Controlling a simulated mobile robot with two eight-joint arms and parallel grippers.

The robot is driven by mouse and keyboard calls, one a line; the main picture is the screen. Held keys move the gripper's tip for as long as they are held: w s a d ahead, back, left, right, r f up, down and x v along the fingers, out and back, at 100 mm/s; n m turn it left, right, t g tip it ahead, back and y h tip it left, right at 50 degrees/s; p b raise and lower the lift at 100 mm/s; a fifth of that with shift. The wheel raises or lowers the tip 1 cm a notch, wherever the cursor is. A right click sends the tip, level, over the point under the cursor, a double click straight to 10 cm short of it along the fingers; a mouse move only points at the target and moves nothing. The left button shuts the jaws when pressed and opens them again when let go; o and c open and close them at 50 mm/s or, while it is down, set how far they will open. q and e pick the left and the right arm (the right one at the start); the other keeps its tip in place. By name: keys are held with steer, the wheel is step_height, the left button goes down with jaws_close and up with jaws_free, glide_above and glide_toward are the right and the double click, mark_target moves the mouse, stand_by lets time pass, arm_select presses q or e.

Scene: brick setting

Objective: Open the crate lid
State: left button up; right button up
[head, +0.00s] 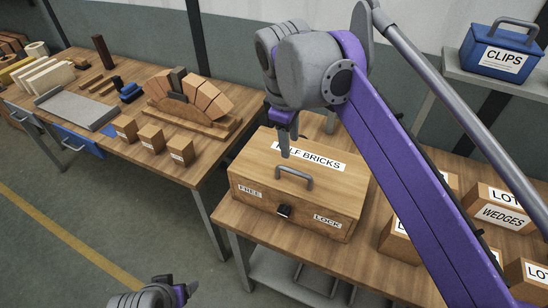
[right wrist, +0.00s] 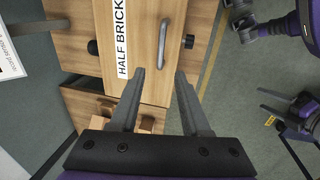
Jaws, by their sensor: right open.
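The wooden crate (head: 262,208) stands on the right-hand bench with its lid (head: 262,153) closed. The lid has a HALF BRICKS label and a grey handle (head: 294,176); the handle also shows in the right wrist view (right wrist: 162,42). A black latch (head: 284,211) sits on the front between the FREE and LOCK labels. My right gripper (head: 285,148) is above the lid's back part, behind the handle. In the right wrist view its fingers (right wrist: 160,72) are apart and empty, pointing toward the lid and handle. My left gripper (head: 180,291) is low at the bottom edge, away from the crate; its jaw gap is unclear.
Boxes marked LOT and WEDGES (head: 503,216) stand right of the crate, partly behind my right arm. A blue CLIPS box (head: 499,49) is on a shelf. The left bench holds a brick arch (head: 193,95) and small blocks (head: 151,138). Floor between the benches is open.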

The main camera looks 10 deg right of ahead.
mark_target(293, 170)
steer(key=f, duration=0.3)
steer(key=w+d+f, duration=0.1)
steer(key=f, duration=0.6)
steer(key=shift+w+d+f+b, duration=0.15)
steer(key=shift+d+b, duration=0.1)
steer(key=shift+b, duration=0.15)
jaws_close()
stand_by(0.9)
